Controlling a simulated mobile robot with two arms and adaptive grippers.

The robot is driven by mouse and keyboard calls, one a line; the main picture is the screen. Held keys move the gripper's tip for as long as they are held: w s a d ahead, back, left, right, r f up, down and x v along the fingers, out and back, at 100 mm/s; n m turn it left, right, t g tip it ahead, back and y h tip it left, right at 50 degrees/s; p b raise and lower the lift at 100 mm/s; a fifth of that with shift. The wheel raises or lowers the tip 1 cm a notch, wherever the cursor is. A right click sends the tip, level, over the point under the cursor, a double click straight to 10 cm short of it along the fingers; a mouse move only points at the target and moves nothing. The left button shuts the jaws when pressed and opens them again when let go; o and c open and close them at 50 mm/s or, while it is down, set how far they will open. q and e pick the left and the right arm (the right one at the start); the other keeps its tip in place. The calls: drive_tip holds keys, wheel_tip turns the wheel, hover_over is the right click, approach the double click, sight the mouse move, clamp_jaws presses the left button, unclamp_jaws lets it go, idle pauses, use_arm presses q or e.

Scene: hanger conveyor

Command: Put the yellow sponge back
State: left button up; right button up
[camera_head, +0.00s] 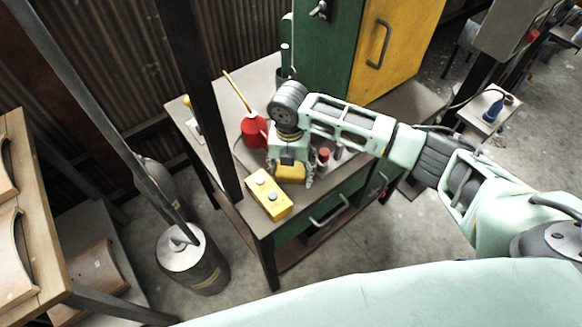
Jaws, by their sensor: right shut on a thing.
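My right arm comes in from the right, and its gripper (291,181) points down over the workbench (218,150). The gripper is shut on the yellow sponge (290,172), which shows between its fingers. The upper part of the sponge is hidden by the gripper. From this angle I cannot tell whether the sponge touches the bench top. My left gripper is not in view.
A yellow button box (268,194) sits at the bench's front corner, just left of the gripper. A red container (254,131) and a red-capped bottle (323,158) stand close by. A dark post (205,100) rises at the left. A cabinet (345,50) stands behind.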

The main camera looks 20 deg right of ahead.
sight(290, 169)
drive_tip(key=shift+f, duration=0.2)
drive_tip(key=o, duration=0.9)
wheel_tip(290, 169, up, 12)
drive_tip(key=shift+a+r+b, duration=0.15)
drive_tip(key=shift+r+b, duration=0.05)
drive_tip(key=shift+b, duration=0.3)
